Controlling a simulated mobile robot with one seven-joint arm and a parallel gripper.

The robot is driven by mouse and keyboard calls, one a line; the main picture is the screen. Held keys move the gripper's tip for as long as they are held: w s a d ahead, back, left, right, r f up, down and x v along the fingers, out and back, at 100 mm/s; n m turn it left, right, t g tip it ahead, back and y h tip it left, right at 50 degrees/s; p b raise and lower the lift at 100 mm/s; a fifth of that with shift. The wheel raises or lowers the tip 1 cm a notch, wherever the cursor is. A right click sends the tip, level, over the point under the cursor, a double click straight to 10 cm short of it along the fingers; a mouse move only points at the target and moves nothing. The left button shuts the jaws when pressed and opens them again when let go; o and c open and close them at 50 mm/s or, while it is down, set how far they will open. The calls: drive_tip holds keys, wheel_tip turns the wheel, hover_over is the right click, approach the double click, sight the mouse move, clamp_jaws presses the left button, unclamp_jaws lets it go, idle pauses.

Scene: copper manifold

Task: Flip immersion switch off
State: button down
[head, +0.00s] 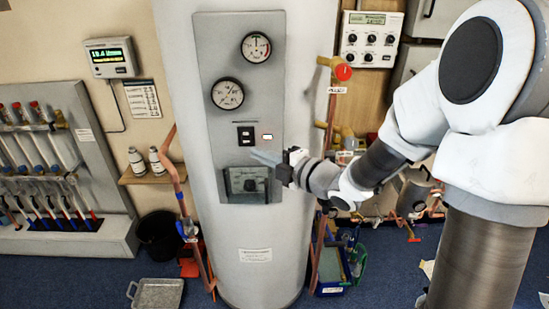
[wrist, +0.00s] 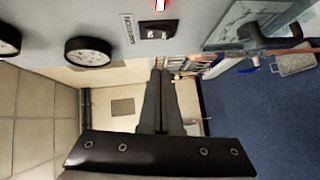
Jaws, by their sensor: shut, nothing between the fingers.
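The immersion switch (head: 245,136) is a small black rocker on the grey panel of the tall white cylinder. In the wrist view the switch (wrist: 158,30) sits beside a small label (wrist: 128,28). A lit red-and-white indicator (head: 267,136) is right of the switch; it also glows at the top of the wrist view (wrist: 161,5). My gripper (head: 254,156) points left, in front of the panel and just below the switch and indicator. In the wrist view its fingers (wrist: 160,74) are together and empty, with a visible gap to the switch. I cannot tell the rocker's position.
Two round gauges (head: 256,47) (head: 228,94) are above the switch. A dark-framed clear cover box (head: 247,184) protrudes from the panel just below my fingers. Copper pipes (head: 331,115) run up the cylinder's right side. The space directly before the switch is clear.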

sight(246, 142)
drive_tip(key=shift+w+a+f+p, duration=0.2)
drive_tip(key=shift+w+a, duration=0.15)
drive_tip(key=shift+w, duration=0.7)
drive_tip(key=shift+w+a+f+p, duration=0.2)
drive_tip(key=shift+w+a, duration=0.1)
drive_tip(key=shift+w, duration=0.7)
drive_tip(key=shift+w+a+f+p, duration=0.1)
drive_tip(key=shift+w+a+f, duration=0.2)
drive_tip(key=shift+w, duration=0.75)
drive_tip(key=b, duration=0.2)
drive_tip(key=shift+w+f+b, duration=0.15)
drive_tip(key=shift+f+b, duration=0.15)
drive_tip(key=shift+w+n+t+b, duration=0.1)
drive_tip(key=shift+n+t+b, duration=0.25)
drive_tip(key=shift+b, duration=0.8)
drive_tip(key=t+y+b, duration=0.1)
drive_tip(key=b, duration=0.4)
drive_tip(key=shift+w+f+n, duration=0.1)
drive_tip(key=shift+w+n, duration=0.05)
drive_tip(key=shift+n, duration=0.2)
drive_tip(key=shift+r, duration=0.35)
drive_tip(key=shift+d, duration=0.1)
